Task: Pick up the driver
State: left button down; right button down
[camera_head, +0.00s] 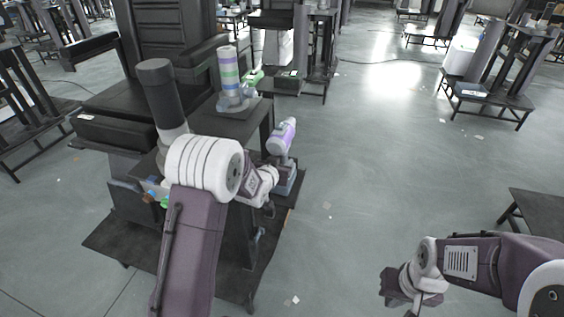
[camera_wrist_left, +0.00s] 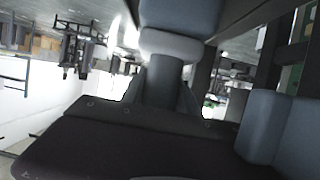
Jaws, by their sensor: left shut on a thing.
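The driver (camera_head: 283,139) has a purple and white body and a blue-grey base. It stands roughly upright at the right side of the black chair-like station, above a low dark platform. My left gripper (camera_head: 272,190) is at the driver's lower part and is shut on it; the fingertips are partly hidden by my wrist. In the left wrist view a blue-grey shape (camera_wrist_left: 180,18) with a paler band and narrower neck fills the top centre, close to the camera. My right gripper (camera_head: 398,290) hangs at the lower right, away from the driver; its jaw opening is unclear.
A clear cylinder with green and purple bands (camera_head: 230,75) stands on a dark side shelf (camera_head: 230,118) behind my left arm. A dark grey column (camera_head: 160,95) rises beside it. Dark low tables stand at right (camera_head: 540,215). The floor (camera_head: 380,160) between is open, with small scraps.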

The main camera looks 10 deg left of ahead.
pick_arm(q)
jog(key=shift+r, duration=0.1)
jog(key=shift+r, duration=0.1)
jog(key=shift+w+r, duration=0.1)
jog(key=shift+r, duration=0.15)
notch_tip(320, 180, up, 3)
jog(key=shift+r+p, duration=0.15)
jog(key=shift+p, duration=0.7)
jog(key=s+d+r+p, duration=0.3)
jog(key=s+d+r, duration=0.4)
jog(key=d, duration=0.2)
jog(key=shift+d, duration=0.25)
